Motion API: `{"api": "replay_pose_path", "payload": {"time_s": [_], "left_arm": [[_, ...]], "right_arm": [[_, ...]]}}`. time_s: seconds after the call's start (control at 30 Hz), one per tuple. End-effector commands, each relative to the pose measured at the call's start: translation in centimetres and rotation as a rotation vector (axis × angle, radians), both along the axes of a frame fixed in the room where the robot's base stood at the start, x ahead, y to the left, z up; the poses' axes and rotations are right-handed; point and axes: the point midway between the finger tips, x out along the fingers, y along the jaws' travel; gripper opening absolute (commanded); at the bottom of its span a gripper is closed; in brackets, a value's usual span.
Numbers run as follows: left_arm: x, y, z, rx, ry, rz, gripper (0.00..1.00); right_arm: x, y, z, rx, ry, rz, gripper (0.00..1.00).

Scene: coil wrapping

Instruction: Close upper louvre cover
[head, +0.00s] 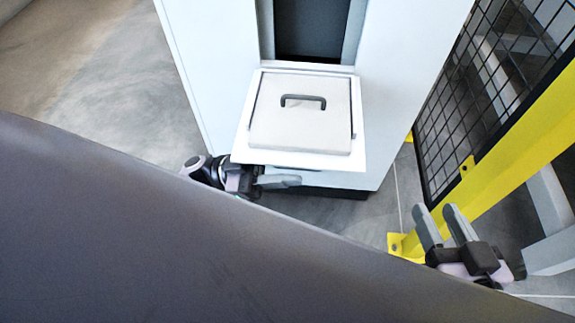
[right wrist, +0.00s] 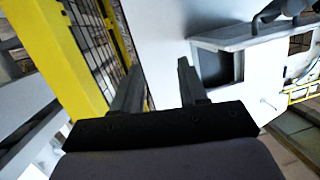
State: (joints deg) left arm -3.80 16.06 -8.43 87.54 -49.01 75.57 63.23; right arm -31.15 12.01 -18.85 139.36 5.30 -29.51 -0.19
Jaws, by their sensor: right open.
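In the head view, a light grey square cover (head: 300,130) with a dark arched handle (head: 303,99) lies on a white panel (head: 243,140). The panel sticks out from the white cabinet below a dark opening (head: 308,30). I take it for the louvre cover, folded down. My left gripper (head: 294,181) is just below the panel's near edge; contact is unclear. Its fingers overlap, so its opening is hidden. My right gripper (head: 437,216) is open and empty, right of the panel and apart from it. Its two spread fingers also show in the right wrist view (right wrist: 157,82).
A yellow post (head: 500,150) with black mesh fence (head: 500,75) stands close to my right gripper. The white cabinet (head: 400,80) fills the middle. A dark grey surface (head: 150,250) covers the lower left. Open floor (head: 110,80) lies left of the cabinet.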

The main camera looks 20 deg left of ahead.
Motion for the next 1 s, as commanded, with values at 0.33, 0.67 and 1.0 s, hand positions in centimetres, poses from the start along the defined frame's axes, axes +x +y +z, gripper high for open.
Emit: {"api": "replay_pose_path", "payload": {"time_s": [0.33, 0.67, 1.0], "left_arm": [[0.0, -0.2, 0.1, 0.000, 0.000, 0.000, 0.09], [0.0, -0.2, 0.3, -0.001, 0.004, -0.001, 0.00], [-0.3, -0.2, 2.4, -0.020, 0.079, -0.001, 0.00]], "right_arm": [[0.0, 0.0, 0.0, 0.000, -0.002, -0.001, 0.43], [0.0, 0.0, 0.3, 0.004, 0.001, 0.001, 0.43], [0.7, 1.7, 0.7, 0.101, 0.131, 0.029, 0.43]]}}
